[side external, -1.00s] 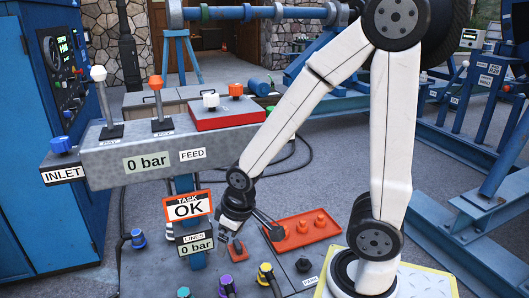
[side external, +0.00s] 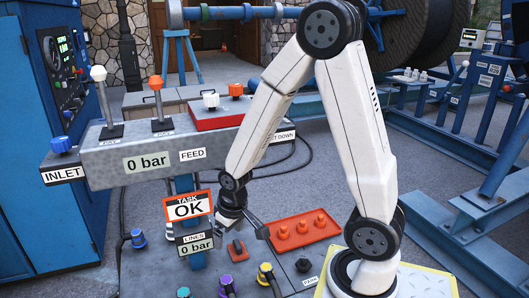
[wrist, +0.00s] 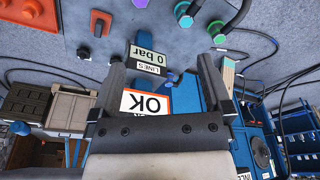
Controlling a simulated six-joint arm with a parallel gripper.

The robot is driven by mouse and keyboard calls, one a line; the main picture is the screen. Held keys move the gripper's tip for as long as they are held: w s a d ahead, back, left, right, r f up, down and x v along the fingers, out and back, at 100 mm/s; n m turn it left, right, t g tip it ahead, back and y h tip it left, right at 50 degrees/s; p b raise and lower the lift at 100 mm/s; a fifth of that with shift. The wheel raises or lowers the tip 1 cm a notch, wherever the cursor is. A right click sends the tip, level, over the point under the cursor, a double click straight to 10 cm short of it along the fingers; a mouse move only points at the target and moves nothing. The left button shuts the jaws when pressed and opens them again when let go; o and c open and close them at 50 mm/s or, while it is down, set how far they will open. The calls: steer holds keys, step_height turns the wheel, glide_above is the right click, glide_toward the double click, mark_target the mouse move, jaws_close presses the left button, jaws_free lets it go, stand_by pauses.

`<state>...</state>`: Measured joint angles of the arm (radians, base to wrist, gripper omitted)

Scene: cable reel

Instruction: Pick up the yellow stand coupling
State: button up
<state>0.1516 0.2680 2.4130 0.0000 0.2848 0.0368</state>
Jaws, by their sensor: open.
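The yellow stand coupling (side external: 266,271) stands on the grey floor plate near the bottom of the side view, with a dark hose at its foot. I cannot make it out for sure in the wrist view. My gripper (side external: 243,226) hangs above and behind it, in front of the stand with the OK sign, apart from the coupling. In the wrist view its two dark fingers (wrist: 160,62) are spread wide with nothing held between them.
An orange tray (side external: 318,228) with orange caps lies behind. The OK sign (side external: 188,208) is close left.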

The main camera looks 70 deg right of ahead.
steer(key=w+d+f+m+g, duration=0.1)
steer(key=d+f+m, duration=0.2)
steer(key=d+f, duration=0.65)
steer(key=m+g, duration=0.1)
steer(key=m, duration=0.3)
glide_above(266, 267)
step_height(266, 267, down, 14)
steer(key=shift+r, duration=0.1)
steer(key=shift+f, duration=1.3)
steer(key=shift+s+f, duration=0.1)
steer(key=shift+f, duration=2.5)
jaws_close()
